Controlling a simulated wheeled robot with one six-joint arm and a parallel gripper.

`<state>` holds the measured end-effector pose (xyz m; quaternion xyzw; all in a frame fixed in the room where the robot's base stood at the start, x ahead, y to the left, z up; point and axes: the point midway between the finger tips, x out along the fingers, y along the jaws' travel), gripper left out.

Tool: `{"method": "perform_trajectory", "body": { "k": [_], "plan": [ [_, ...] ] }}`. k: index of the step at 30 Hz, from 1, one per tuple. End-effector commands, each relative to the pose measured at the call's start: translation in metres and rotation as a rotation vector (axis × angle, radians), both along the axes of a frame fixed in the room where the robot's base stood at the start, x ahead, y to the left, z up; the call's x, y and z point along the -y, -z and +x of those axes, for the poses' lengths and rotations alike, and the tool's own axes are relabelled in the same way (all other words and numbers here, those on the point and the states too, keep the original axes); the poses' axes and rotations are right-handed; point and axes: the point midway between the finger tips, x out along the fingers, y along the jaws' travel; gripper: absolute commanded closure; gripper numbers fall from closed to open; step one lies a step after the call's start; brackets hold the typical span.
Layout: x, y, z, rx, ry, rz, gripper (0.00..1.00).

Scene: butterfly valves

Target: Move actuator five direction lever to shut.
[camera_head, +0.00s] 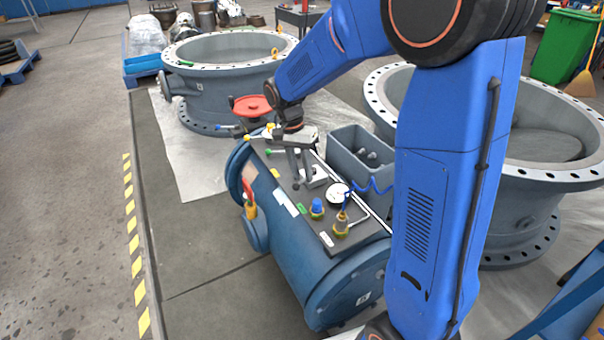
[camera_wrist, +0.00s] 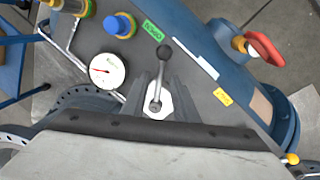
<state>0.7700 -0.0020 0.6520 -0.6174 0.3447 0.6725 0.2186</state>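The blue cylindrical actuator (camera_head: 290,240) carries a dark control panel (camera_head: 283,178); I cannot read an actuator number. Its direction lever (camera_wrist: 156,88) is a metal rod with a black ball knob (camera_wrist: 165,48), rising from a white plate (camera_wrist: 152,101). In the wrist view the knob points upward, toward the green label (camera_wrist: 152,29). A yellow label (camera_wrist: 222,97) lies to the right. My gripper (camera_head: 302,181) points down over the panel. In the wrist view its fingers (camera_wrist: 160,75) stand either side of the lever, with gaps showing. Whether they touch it is unclear.
On the panel are a round gauge (camera_wrist: 107,70), a blue knob (camera_wrist: 119,25) and a brass fitting (camera_head: 341,225) with a coiled blue hose. A red handle (camera_wrist: 264,48) projects from the actuator's side. Large flanged valve bodies (camera_head: 225,80) stand behind and right.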

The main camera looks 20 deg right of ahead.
Motion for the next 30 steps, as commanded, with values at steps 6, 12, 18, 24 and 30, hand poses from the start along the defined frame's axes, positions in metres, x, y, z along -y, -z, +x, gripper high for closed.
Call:
{"method": "perform_trajectory", "body": {
  "k": [6,12,18,24,30],
  "plan": [
    [0.0011,0.0078,-0.0012,0.000,0.000,0.000,0.73],
    [0.0010,0.0078,-0.0012,0.000,0.000,0.000,0.73],
    [0.0009,0.0076,-0.0012,0.000,0.000,0.000,1.00],
    [0.0009,0.0075,-0.0012,0.000,0.000,0.000,1.00],
    [0.0008,0.0074,-0.0012,0.001,0.000,0.001,1.00]
  ]
}}
